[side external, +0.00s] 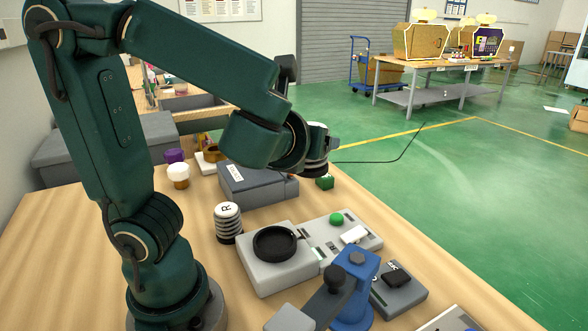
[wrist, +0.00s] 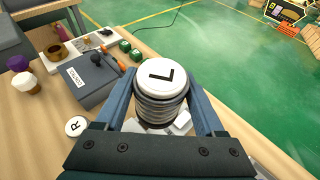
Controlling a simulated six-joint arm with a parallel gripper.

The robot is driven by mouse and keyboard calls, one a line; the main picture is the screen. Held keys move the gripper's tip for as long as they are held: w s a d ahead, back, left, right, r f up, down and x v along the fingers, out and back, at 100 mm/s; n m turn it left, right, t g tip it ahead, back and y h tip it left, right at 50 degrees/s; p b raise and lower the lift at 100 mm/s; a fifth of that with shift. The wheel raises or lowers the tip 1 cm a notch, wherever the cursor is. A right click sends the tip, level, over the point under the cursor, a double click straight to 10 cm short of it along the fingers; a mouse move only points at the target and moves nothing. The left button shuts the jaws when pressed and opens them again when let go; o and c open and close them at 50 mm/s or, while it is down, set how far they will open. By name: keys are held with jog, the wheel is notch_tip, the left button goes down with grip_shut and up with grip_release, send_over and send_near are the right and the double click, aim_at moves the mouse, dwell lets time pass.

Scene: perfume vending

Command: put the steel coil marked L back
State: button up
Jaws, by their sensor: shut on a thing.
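The steel coil marked L (wrist: 160,80) is in the wrist view, with its round white top and black L facing the camera. My gripper (wrist: 166,105) is shut on it, one blue-grey finger on each side. What lies directly beneath the held coil is mostly hidden.
A light grey block with a black round recess (side external: 275,243) stands beside a panel with a green button (side external: 337,219). A blue lever device (side external: 357,270) is in front. Behind are the grey labelled box (side external: 255,188), a green cube (side external: 325,182) and a purple-topped item (side external: 174,155).

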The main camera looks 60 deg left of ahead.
jog(key=w+d+r+m+t+h, duration=0.3)
jog(key=d+r+m+h, duration=0.1)
jog(key=d+m+h, duration=0.1)
jog(key=s+a+f+n+g+y, duration=0.3)
jog(key=s+a+f+n+g, duration=0.15)
jog(key=a, duration=0.35)
jog(key=s+a+f+n+g+y, duration=0.3)
jog(key=s+a+n+g, duration=0.25)
jog(key=a, duration=0.25)
jog(key=s+a+f+n+g+y, duration=0.35)
jog(key=a+n+g, duration=0.2)
jog(key=a, duration=0.25)
jog(key=shift+n+t+h, duration=0.25)
jog(key=shift+w+d+f, duration=0.75)
jog(key=shift+w+f, duration=0.95)
jog(key=shift+f, duration=0.25)
jog(key=shift+w+d+f, duration=0.7)
jog(key=shift+w+f, duration=0.95)
jog(key=shift+f, duration=0.25)
jog(key=shift+w+d+f, duration=0.75)
jog(key=shift+w+f, duration=0.95)
jog(key=shift+f, duration=0.25)
jog(key=shift+f, duration=0.25)
jog(key=shift+f, duration=0.35)
